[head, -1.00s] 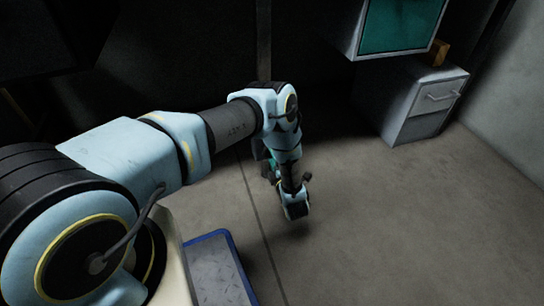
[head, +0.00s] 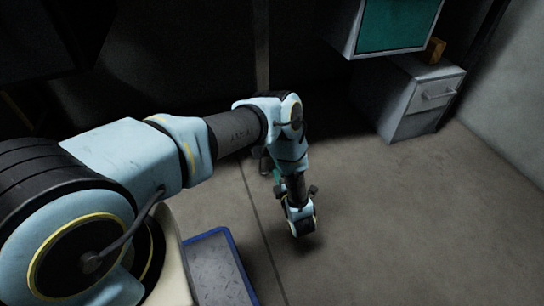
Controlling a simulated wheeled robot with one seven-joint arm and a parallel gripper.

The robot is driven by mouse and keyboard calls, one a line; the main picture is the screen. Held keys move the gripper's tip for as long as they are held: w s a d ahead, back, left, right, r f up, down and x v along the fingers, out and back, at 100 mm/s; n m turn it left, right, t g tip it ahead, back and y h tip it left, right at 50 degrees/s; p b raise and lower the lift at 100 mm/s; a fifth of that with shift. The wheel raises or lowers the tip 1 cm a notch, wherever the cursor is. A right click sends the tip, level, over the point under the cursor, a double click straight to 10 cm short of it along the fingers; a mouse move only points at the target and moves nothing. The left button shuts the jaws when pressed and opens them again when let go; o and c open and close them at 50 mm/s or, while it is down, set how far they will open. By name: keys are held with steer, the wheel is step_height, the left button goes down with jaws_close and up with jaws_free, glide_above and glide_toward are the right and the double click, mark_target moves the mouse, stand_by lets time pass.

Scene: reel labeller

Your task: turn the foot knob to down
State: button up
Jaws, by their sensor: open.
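I cannot make out the foot knob in the head view. My arm reaches in from the left and bends down at the elbow. My gripper (head: 301,224) is at the low end of the arm, over bare floor near the middle of the picture. It is open, and I see nothing held in it; its fingers are hard to make out. A small teal patch (head: 277,175) shows beside the forearm, mostly hidden by it; I cannot tell what it belongs to.
A grey unit with a teal panel (head: 398,24) is at the top right. Below it stands a grey drawer cabinet (head: 422,100) with a brown block (head: 435,50) on top. A blue-edged grey tray (head: 215,268) is at bottom centre-left. The floor (head: 400,220) at right is clear.

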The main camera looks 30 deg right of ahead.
steer(key=shift+s+a+p, duration=0.15)
steer(key=shift+s, duration=0.9)
steer(key=shift+s+a+p, duration=0.15)
steer(key=shift+s, duration=0.9)
